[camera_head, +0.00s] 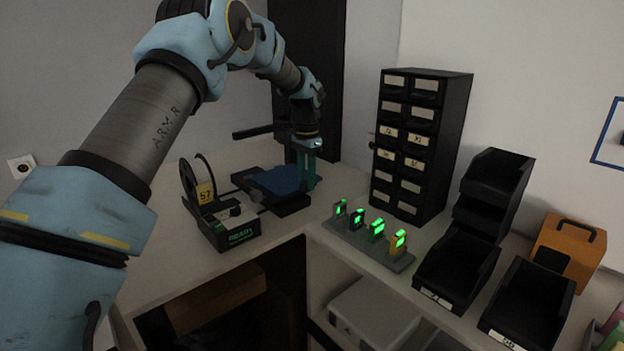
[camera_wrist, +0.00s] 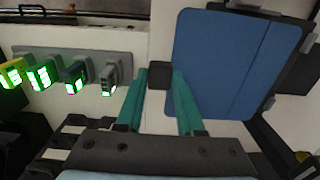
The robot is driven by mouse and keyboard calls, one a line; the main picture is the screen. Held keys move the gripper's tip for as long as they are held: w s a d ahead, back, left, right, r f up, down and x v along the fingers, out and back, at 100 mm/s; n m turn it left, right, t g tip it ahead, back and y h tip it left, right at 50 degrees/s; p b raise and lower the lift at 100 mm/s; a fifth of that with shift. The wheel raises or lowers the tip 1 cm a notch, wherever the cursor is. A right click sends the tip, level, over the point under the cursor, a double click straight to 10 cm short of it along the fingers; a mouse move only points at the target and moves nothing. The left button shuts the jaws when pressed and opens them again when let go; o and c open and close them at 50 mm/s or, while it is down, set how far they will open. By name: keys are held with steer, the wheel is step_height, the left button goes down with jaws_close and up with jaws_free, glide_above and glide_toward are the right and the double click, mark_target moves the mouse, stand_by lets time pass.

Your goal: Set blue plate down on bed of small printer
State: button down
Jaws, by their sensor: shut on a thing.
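The blue plate (camera_head: 277,180) is over the bed area of the small black printer (camera_head: 237,224). In the wrist view the plate (camera_wrist: 228,62) fills the upper right, with a dark tab (camera_wrist: 159,76) on its near-left edge. My gripper (camera_head: 304,178) reaches down at the plate's right side. In the wrist view its teal fingers (camera_wrist: 160,78) are shut on that tab. Dark bed parts (camera_wrist: 297,72) show past the plate's right edge, and the plate looks slightly turned against them. I cannot tell whether the plate touches the bed.
A filament spool (camera_head: 197,181) stands at the printer's left. A grey strip with lit green modules (camera_head: 372,242) lies to its right, before a black drawer cabinet (camera_head: 420,145). Black bins (camera_head: 456,268) and an orange box (camera_head: 567,245) stand farther right.

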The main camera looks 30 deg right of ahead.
mark_target(297, 183)
steer(key=shift+w+a+f, duration=0.15)
steer(key=shift+w, duration=0.9)
steer(key=shift+w+a+p, duration=0.15)
steer(key=shift+w+p, duration=0.2)
steer(key=shift+w, duration=0.15)
steer(key=shift+w+a+p, duration=0.15)
steer(key=shift+w+p, duration=0.2)
steer(key=shift+w, duration=0.15)
steer(key=shift+f, duration=0.45)
steer(key=shift+f+b, duration=0.55)
steer(key=shift+f, duration=0.15)
steer(key=shift+c, duration=2.2)
jaws_free()
